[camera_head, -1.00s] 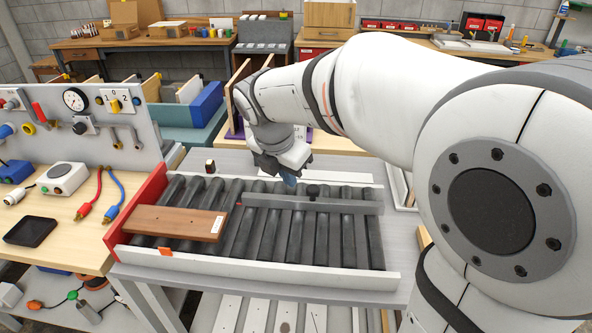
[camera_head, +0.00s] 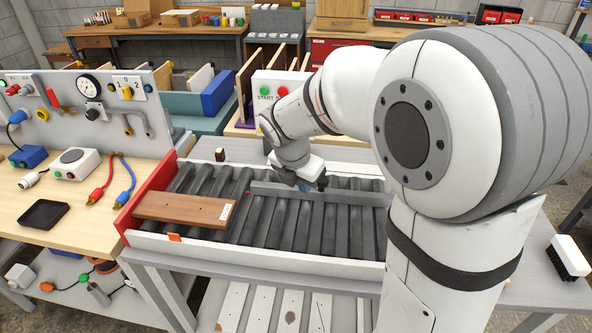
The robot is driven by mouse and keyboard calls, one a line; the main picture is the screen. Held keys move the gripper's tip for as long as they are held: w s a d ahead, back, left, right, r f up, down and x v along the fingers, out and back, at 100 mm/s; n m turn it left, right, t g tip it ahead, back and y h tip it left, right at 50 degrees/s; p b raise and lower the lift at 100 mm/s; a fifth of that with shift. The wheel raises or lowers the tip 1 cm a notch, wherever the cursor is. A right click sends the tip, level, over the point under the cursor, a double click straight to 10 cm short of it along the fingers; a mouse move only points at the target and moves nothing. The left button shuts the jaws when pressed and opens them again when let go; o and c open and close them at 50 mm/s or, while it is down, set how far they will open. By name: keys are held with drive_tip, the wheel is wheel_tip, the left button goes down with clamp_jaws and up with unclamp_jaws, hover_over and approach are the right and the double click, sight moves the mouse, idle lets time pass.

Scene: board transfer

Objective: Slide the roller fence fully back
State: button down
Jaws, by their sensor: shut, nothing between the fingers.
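The roller fence (camera_head: 345,194) is a long grey bar lying crosswise over the dark rollers towards their back side. Rollers show both in front of it and behind its left end. Its right end is hidden by my arm. My gripper (camera_head: 305,187) is shut and empty, pointing down at the fence near its middle. A dark knob-like part (camera_head: 322,183) shows just right of the fingers. I cannot tell whether the fingers touch the fence. A brown board (camera_head: 183,209) with a white label lies flat on the rollers at the left, in front of the fence.
A red end stop (camera_head: 147,194) closes the conveyor's left end, and a white rail (camera_head: 255,258) runs along its front. A small dark bottle (camera_head: 221,155) stands behind. A start/stop box (camera_head: 273,88) stands at the back. A brush (camera_head: 569,257) lies at the right.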

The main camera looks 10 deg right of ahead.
sight(321, 189)
drive_tip(key=shift+w+d+f+p, duration=0.2)
drive_tip(key=shift+w+d+f, duration=0.3)
drive_tip(key=shift+w+d, duration=0.3)
drive_tip(key=shift+w+d+f+p, duration=0.15)
drive_tip(key=shift+w+d+f, duration=0.3)
drive_tip(key=shift+w+d, duration=0.35)
drive_tip(key=shift+a, duration=0.1)
